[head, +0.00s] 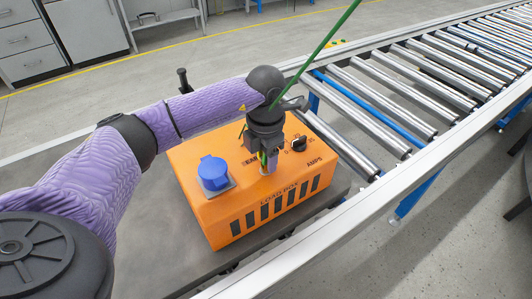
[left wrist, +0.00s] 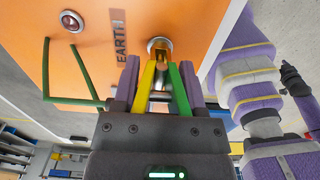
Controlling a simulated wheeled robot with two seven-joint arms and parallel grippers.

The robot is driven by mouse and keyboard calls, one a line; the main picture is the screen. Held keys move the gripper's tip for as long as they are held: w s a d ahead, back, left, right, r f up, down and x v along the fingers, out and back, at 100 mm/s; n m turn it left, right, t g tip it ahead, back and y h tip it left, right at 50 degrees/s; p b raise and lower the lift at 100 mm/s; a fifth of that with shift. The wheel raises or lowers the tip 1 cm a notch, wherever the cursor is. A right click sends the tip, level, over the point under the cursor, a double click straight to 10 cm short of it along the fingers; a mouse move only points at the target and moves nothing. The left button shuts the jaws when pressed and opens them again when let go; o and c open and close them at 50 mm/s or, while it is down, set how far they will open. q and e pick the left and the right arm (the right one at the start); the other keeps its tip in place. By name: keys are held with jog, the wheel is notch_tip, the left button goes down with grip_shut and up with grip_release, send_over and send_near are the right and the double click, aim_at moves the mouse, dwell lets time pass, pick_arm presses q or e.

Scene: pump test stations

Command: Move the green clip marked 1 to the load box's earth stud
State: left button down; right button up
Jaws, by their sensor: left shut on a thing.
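The orange load box (head: 225,208) stands on a grey surface. Its earth stud (left wrist: 158,46), a round metal post, shows beside the EARTH lettering (left wrist: 120,42) in the left wrist view. My left gripper (head: 267,158) points down over the box top; in the left wrist view its purple fingers (left wrist: 160,82) are shut on a green and yellow clip (left wrist: 177,88). The clip's copper-coloured jaws are right at the stud; whether they grip it I cannot tell. No number is readable on the clip. My right gripper is not seen.
A blue socket cover (head: 213,171) and a black knob (head: 299,143) are on the box top. A green cable (head: 318,50) rises past my left wrist. A roller conveyor (head: 400,95) runs behind and to the right. Grey cabinets (head: 32,45) stand far left.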

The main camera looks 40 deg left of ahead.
pick_arm(q)
jog(key=shift+f, duration=0.1)
jog(key=shift+c, duration=0.3)
grip_release()
notch_tip(320, 180, up, 10)
jog(key=p, duration=0.3)
jog(key=shift+f+p, duration=0.25)
jog(key=shift+p, duration=0.05)
jog(key=shift+r, duration=0.25)
